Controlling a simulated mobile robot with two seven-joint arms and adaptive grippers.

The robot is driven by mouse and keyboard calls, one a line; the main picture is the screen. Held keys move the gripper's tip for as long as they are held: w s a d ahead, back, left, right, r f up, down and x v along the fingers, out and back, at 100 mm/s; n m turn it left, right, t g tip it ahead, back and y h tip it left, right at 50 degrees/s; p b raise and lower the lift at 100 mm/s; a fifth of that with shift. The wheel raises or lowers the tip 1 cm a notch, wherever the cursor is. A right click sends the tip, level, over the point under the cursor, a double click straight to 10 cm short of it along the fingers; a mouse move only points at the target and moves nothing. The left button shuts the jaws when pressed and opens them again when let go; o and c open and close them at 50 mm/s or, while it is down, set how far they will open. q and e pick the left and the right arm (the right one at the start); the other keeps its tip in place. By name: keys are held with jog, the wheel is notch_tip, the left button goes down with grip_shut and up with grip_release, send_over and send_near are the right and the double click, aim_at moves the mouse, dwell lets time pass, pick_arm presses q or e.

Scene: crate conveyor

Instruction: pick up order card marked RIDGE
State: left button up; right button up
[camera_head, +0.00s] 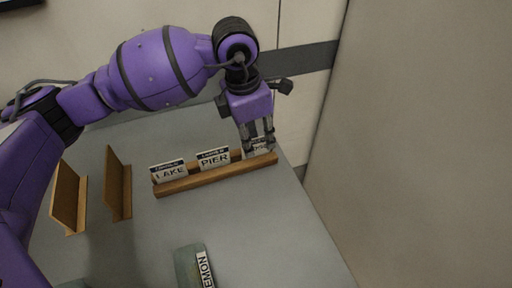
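A wooden card rack (215,176) stands on the grey table and holds three white cards in a row. The left card (168,172) reads LAKE and the middle card (213,158) reads PIER. The right card (258,152) is partly covered by my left gripper; only the end of its word shows, looking like "DGE", which fits RIDGE. My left gripper (259,148) points down at this card, with its fingers in front of or around it. I cannot tell whether they are closed on it. My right gripper is out of view.
Two upright wooden boards (118,184) (68,198) stand left of the rack. A green item (188,268) with a label ending in "EMON" lies at the front. A beige wall (420,140) rises right of the table. The table between rack and green item is clear.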

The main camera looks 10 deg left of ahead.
pick_arm(q)
jog(key=shift+f, duration=0.4)
jog(key=shift+c, duration=0.5)
grip_shut()
jog(key=shift+r, duration=0.1)
